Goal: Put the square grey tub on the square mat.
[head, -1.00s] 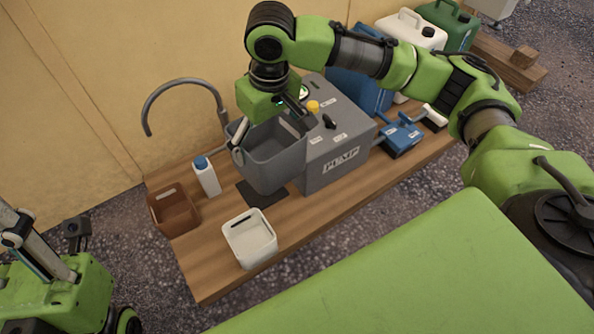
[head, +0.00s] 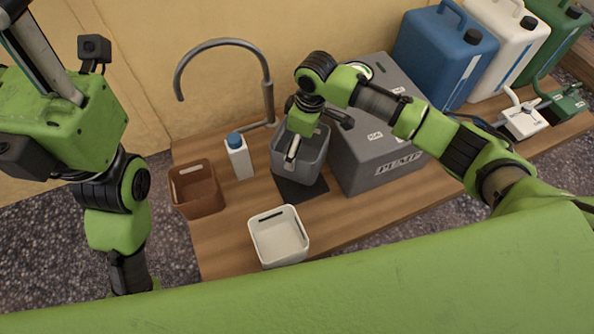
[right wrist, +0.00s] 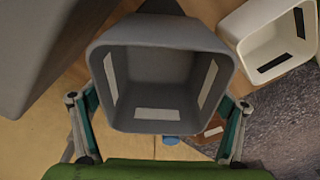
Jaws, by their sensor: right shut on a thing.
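The square grey tub (head: 313,152) is upright in the head view, between the white bottle and the pump box. My right gripper (head: 292,150) is shut on it. In the right wrist view the tub (right wrist: 160,62) sits between the two fingers (right wrist: 162,120), open and empty, with pale patches inside. The dark square mat (head: 302,191) shows just in front of and below the tub, its back part hidden. I cannot tell whether the tub touches it or hangs above. My left gripper (head: 40,52) is raised at the upper left, its fingertips cut off by the frame.
A brown tub (head: 196,198), a white bottle with blue cap (head: 238,160) and a white tub (head: 278,243) stand nearby on the wooden board. The grey pump box (head: 375,150) is close right of the tub; a tap (head: 268,80) arches behind. Canisters (head: 443,55) stand at the back right.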

